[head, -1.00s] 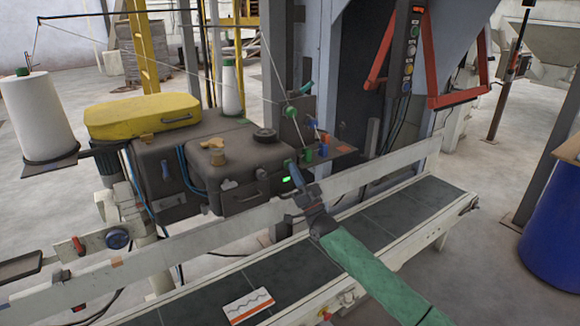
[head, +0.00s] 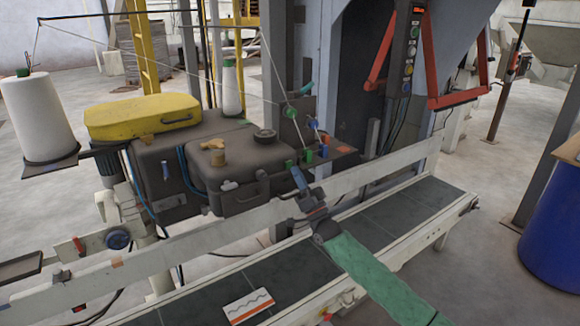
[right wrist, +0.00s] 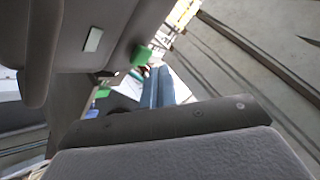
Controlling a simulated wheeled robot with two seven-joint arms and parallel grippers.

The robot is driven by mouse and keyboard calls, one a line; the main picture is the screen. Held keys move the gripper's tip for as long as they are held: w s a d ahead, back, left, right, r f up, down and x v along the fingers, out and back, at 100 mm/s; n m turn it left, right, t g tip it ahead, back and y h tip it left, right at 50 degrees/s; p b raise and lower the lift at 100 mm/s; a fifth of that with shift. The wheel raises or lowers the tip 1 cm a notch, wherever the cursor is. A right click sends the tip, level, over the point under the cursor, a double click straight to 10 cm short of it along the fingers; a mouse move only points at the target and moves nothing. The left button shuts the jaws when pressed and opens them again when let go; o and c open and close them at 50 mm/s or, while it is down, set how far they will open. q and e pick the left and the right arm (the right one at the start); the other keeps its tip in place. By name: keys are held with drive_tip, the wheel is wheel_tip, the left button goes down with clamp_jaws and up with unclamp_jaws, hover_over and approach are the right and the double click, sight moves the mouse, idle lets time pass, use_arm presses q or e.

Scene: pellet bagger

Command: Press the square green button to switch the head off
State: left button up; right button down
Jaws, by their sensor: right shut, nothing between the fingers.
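The dark sewing head (head: 235,195) stands behind the conveyor. No bright green patch shows on its front in the head view. In the right wrist view a pale, unlit-looking rectangular plate (right wrist: 93,39) sits on the dark housing; it is probably the button. My right gripper (head: 295,172) is shut and empty, with its blue fingers pointing up beside the right end of the head. Its fingers also show in the right wrist view (right wrist: 157,88), apart from the pale plate. I cannot tell whether they touch the housing. My left gripper is out of view.
Green (head: 308,155) and blue (head: 323,151) small parts sit just beyond my fingers. A pale rail (head: 375,177) and the conveyor belt (head: 405,210) run below. A thread cone (head: 38,115) stands left; a blue drum (head: 550,225) stands right.

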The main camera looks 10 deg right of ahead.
drive_tip(key=s+d+p, duration=0.1)
drive_tip(key=s+d, duration=0.1)
drive_tip(key=s, duration=0.3)
drive_tip(key=shift+s, duration=0.35)
idle(0.5)
